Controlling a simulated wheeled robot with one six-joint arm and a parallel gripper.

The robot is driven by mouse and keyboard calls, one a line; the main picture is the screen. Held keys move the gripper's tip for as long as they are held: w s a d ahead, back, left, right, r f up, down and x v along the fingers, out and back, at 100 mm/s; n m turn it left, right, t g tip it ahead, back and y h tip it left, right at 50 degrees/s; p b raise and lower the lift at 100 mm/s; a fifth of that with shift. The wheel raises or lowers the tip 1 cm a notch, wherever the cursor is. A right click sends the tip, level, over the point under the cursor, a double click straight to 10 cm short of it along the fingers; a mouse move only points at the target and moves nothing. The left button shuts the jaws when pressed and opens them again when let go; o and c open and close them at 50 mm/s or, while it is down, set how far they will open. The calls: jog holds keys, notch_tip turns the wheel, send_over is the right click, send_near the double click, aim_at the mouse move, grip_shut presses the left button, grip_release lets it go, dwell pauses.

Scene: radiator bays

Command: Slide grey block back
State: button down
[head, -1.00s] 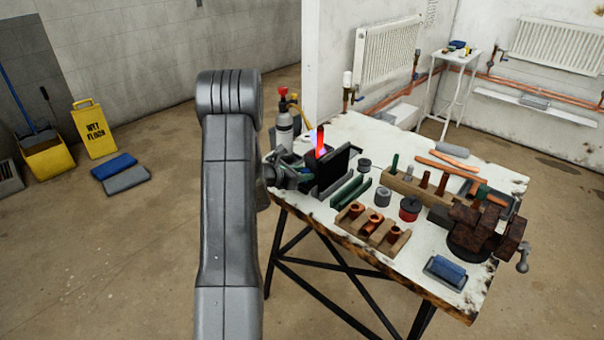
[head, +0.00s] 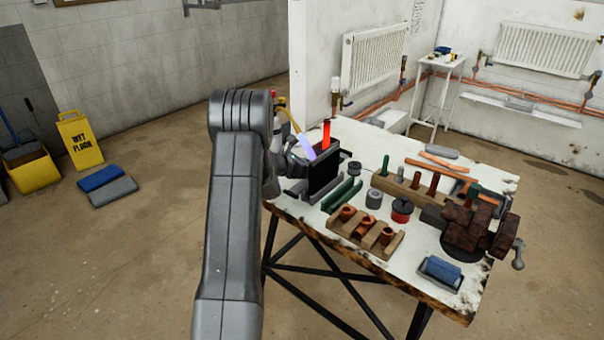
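My arm rises in front, and my gripper (head: 293,165) is at the left end of the workbench (head: 318,218), beside a dark upright plate (head: 325,174). Its fingers are mostly hidden by the arm and the plate, so I cannot tell whether it is open or holds anything. Several grey things could be the grey block: a grey piece (head: 441,152) lying at the back of the bench, a dark grey block (head: 433,216) against the rusty vise, and a flat grey pad (head: 113,191) on the floor. My gripper is apart from all three.
A red glowing upright (head: 326,135) and a pale violet tip (head: 306,148) show by the plate. A wooden rack with copper fittings (head: 365,235), a red-and-black tin (head: 402,210) and a vise (head: 470,228) crowd the bench. Open floor lies left, with a yellow sign (head: 80,140).

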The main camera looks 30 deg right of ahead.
jog(key=d, duration=0.1)
jog(key=w+d, duration=0.1)
jog(key=d, duration=0.2)
jog(key=shift+w, duration=0.35)
jog(key=shift+w+d, duration=0.1)
jog(key=shift+d, duration=0.05)
jog(key=shift+r, duration=0.15)
jog(key=c, duration=1.1)
grip_release()
jog(key=shift+d, duration=0.15)
jog(key=shift+c, duration=0.2)
